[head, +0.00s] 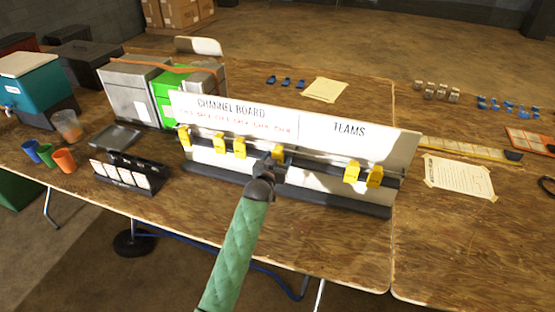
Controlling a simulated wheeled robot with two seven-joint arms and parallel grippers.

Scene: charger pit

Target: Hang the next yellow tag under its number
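The long white board (300,122) stands on the wooden table, lettered CHANNEL BOARD on the left and TEAMS on the right. Small red writing under CHANNEL BOARD is too small to read. Yellow tags hang along its rail: one at the left end (184,137), a pair (220,144) right of it, and a pair under TEAMS (352,172). Another yellow tag (278,151) is right at my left gripper (273,162), in front of the board's middle. The dark fingers overlap there, so I cannot tell whether they hold it. My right gripper is out of view.
A black card stand (125,176), orange cup (64,159) and grey tray (115,136) lie left of the board. Metal and green boxes (130,92) stand behind its left end. Papers (458,175) and blue clips (505,106) lie right. Bare table (430,240) shows at front right.

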